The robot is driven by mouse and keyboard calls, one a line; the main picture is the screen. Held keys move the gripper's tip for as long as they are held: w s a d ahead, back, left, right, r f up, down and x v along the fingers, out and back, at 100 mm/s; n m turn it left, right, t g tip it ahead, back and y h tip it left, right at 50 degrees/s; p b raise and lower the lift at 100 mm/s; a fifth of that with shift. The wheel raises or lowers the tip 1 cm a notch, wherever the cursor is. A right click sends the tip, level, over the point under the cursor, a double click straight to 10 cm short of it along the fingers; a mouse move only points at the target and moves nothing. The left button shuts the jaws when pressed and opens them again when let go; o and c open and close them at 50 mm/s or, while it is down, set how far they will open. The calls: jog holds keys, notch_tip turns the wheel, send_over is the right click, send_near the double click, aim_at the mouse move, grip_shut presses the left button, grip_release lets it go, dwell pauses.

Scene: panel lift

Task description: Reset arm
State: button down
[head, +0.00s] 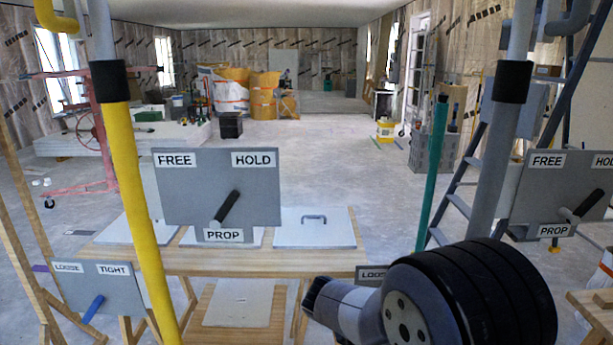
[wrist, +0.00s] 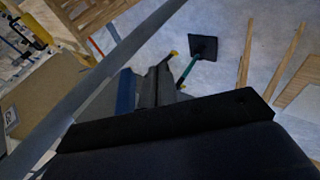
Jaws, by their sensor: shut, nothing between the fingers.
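My arm (head: 440,300) shows in the head view at the lower right, as a thick dark wrist joint with a grey link reaching left. My gripper cannot be made out there. In the wrist view my gripper (wrist: 155,85) shows beyond a wide black bar, its dark fingers close together. It is shut and empty, and it touches nothing that I can see.
A grey panel (head: 217,190) labelled FREE, HOLD and PROP has a black lever, above a wooden table (head: 180,262). A LOOSE/TIGHT panel (head: 100,300) has a blue lever. A yellow pole (head: 137,180) and a grey pole (head: 490,170) stand near. Open floor lies behind.

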jog(key=a+r+m+y+p, duration=0.1)
jog(key=a+r+y+p, duration=0.2)
jog(key=r+p, duration=0.6)
jog(key=shift+s+a+r+m+y, duration=0.25)
jog(key=shift+a+r+m+y, duration=0.05)
jog(key=shift+r+y, duration=0.35)
